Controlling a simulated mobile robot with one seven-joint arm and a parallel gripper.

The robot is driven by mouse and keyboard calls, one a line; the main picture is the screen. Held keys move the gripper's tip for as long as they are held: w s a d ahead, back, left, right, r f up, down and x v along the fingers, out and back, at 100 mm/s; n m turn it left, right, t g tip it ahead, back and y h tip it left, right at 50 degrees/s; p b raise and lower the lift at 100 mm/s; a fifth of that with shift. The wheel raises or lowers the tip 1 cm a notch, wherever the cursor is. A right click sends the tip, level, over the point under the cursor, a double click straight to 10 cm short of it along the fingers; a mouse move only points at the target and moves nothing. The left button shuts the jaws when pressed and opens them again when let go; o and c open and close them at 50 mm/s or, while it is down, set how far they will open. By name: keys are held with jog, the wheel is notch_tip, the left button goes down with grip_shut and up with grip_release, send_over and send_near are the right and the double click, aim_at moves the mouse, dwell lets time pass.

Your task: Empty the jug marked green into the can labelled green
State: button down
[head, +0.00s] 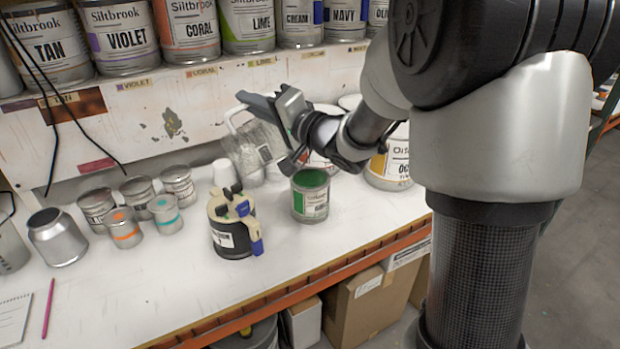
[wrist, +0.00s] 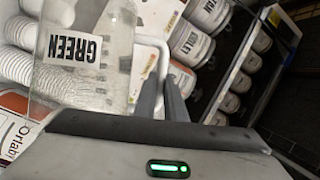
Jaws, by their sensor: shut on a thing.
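My gripper (head: 262,104) is shut on the white handle of a clear jug (head: 250,150) and holds it above the bench, to the left of the green can. The jug looks tilted. The wrist view shows its label reading GREEN (wrist: 75,47) and the handle (wrist: 160,48) between my fingers (wrist: 163,98). I see no green liquid in its visible part and no stream. An open can (head: 311,197) with green inside and a green mark on its label stands upright on the bench; its small label text is unreadable here.
An OCHRE-like yellow-marked can (head: 390,165) stands behind right. Several small tins (head: 140,200) and a metal cup (head: 57,238) are at left. A shelf of labelled cans (head: 120,38) runs above.

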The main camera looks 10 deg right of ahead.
jog(key=shift+m+t, duration=0.5)
jog(key=shift+m, duration=0.4)
jog(key=shift+w+d+f+b, duration=0.15)
jog(key=shift+d+f+b, duration=0.15)
jog(key=shift+d, duration=0.35)
jog(key=shift+w+d+f+b, duration=0.15)
jog(key=shift+d+f+b, duration=0.1)
jog(key=shift+d+b, duration=0.3)
jog(key=shift+w+d+f+b, duration=0.15)
jog(key=shift+d+f+b, duration=0.1)
jog(key=shift+d, duration=0.45)
jog(key=shift+w+d+m, duration=0.1)
jog(key=shift+d+m, duration=0.4)
jog(key=shift+d, duration=0.05)
